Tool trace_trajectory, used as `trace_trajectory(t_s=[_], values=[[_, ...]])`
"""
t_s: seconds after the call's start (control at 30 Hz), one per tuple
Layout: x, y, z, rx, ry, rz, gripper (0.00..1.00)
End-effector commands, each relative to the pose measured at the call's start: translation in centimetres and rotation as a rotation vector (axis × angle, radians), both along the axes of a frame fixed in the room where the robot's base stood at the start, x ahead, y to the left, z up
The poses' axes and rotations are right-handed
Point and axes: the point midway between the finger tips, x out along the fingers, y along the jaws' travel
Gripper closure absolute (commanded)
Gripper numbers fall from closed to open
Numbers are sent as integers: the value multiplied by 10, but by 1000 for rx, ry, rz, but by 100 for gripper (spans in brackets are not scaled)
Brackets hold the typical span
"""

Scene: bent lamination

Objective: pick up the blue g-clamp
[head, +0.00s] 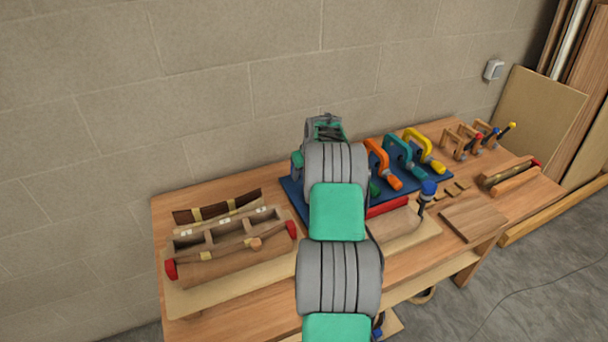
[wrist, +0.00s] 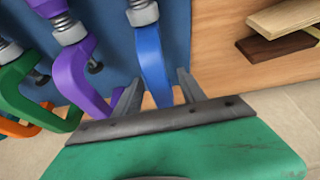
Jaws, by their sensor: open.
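The blue g-clamp (wrist: 152,58) is in the middle of the wrist view, on a blue board (wrist: 115,30), with its grey screw at the top edge. My gripper (wrist: 157,90) is open, with one finger on each side of the clamp's blue frame. The fingers look close to the frame; I cannot tell whether they touch it. In the head view my arm covers the blue g-clamp, and my gripper (head: 326,122) is at the far end of the arm, over the back of the bench, its fingers hard to make out.
Purple (wrist: 78,75), green (wrist: 22,85) and orange (wrist: 15,128) clamps stand to the left in the wrist view. Wood strips (wrist: 285,28) lie to the right. A wooden form with red-ended clamps (head: 230,245) fills the bench's left side. The wall (head: 200,90) is close behind.

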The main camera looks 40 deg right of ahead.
Motion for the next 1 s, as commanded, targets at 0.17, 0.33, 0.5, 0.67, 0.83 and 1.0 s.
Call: trace_trajectory(t_s=[0.17,0.33,0.5,0.67,0.83,1.0], values=[[2,-1,-3,-2,-1,-1,52],[2,-1,-3,-1,-2,0,61],[2,-1,-3,-1,-1,-1,75],[2,0,-3,-1,-1,-1,88],[1,0,-3,-1,-1,-1,100],[2,-1,-1,-3,-3,-1,100]])
